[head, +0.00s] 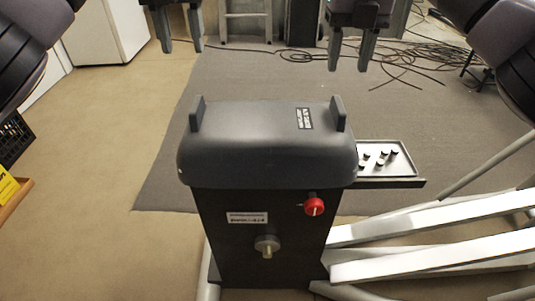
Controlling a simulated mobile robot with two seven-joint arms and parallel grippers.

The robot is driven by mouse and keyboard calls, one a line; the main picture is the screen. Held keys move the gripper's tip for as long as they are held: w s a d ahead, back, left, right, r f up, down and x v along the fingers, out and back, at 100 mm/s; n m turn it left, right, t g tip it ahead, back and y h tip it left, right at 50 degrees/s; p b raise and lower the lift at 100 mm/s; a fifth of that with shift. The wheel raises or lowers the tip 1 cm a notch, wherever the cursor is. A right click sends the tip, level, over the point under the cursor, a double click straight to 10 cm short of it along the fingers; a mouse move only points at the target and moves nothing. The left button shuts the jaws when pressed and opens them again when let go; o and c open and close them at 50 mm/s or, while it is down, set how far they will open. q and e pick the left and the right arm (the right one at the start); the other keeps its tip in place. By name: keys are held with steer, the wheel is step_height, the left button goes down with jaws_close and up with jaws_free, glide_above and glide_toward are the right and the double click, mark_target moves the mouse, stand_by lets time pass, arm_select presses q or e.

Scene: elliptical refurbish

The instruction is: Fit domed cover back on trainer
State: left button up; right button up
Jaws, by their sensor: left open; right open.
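The domed cover (262,145) is dark grey with rounded edges, an upright tab at its left and right ends, and a small label on top. It sits over the top of the trainer's dark upright body (225,235). From this angle I cannot tell whether it is fully seated. A red knob (314,206) and a metal shaft (266,245) are on the body's front. My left gripper (179,45) is open and empty, above and behind the cover's left tab. My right gripper (350,62) is open and empty, above and behind the right tab.
A small tray (398,172) with several dark fasteners juts out right of the trainer. Pale frame bars (440,225) lie low at the right. A yellow box (8,186) is at the left edge. Cables (400,62) lie on the mat behind.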

steer(key=shift+r, duration=1.8)
steer(key=shift+s, duration=0.1)
